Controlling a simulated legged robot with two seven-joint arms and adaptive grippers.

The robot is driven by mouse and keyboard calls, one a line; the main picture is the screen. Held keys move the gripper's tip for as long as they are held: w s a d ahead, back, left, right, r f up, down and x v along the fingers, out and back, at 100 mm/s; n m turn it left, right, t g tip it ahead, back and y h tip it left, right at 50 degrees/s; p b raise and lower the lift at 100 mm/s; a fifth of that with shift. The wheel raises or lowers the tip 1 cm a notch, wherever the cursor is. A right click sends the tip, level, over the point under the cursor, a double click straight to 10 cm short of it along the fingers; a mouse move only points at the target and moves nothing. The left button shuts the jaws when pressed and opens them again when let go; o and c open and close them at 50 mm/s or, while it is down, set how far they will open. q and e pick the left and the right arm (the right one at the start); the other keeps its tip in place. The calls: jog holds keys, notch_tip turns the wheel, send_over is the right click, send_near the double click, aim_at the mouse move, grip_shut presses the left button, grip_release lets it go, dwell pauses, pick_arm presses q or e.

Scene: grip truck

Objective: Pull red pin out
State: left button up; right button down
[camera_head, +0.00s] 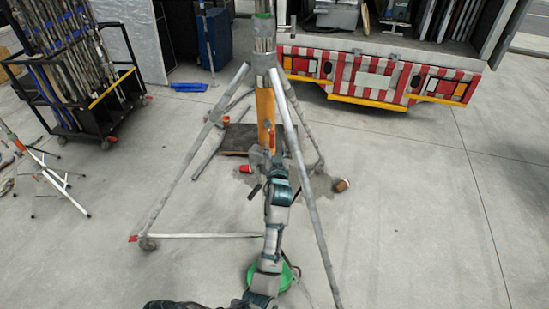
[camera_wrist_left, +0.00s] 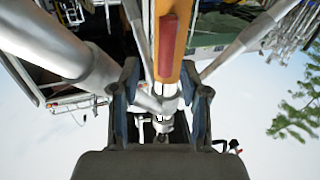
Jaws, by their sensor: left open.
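A grey tripod stand (camera_head: 300,135) with an orange central column (camera_head: 265,112) stands on the concrete in the head view. My left gripper (camera_head: 274,160) is at the lower part of this column, and the arm hides part of it. In the left wrist view the gripper's two fingers (camera_wrist_left: 162,100) are apart, with the orange column (camera_wrist_left: 186,30) just beyond them. A long red part (camera_wrist_left: 167,45) lies along the column there, above the gap between the fingers; I cannot tell if it is the red pin. A small metal fitting (camera_wrist_left: 163,124) shows between the fingers. My right gripper is not in view.
Stand legs spread around my left arm on both sides. A red-and-white striped truck rear (camera_head: 370,75) is behind at the right. A black rack of poles (camera_head: 85,80) stands at the left. Small red items (camera_head: 245,169) lie near the stand. The floor at the right is clear.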

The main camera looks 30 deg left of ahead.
pick_arm(q)
jog(key=s+d, duration=0.1)
jog(key=s, duration=0.5)
jog(key=shift+d+f, duration=0.35)
jog(key=shift+f, duration=0.05)
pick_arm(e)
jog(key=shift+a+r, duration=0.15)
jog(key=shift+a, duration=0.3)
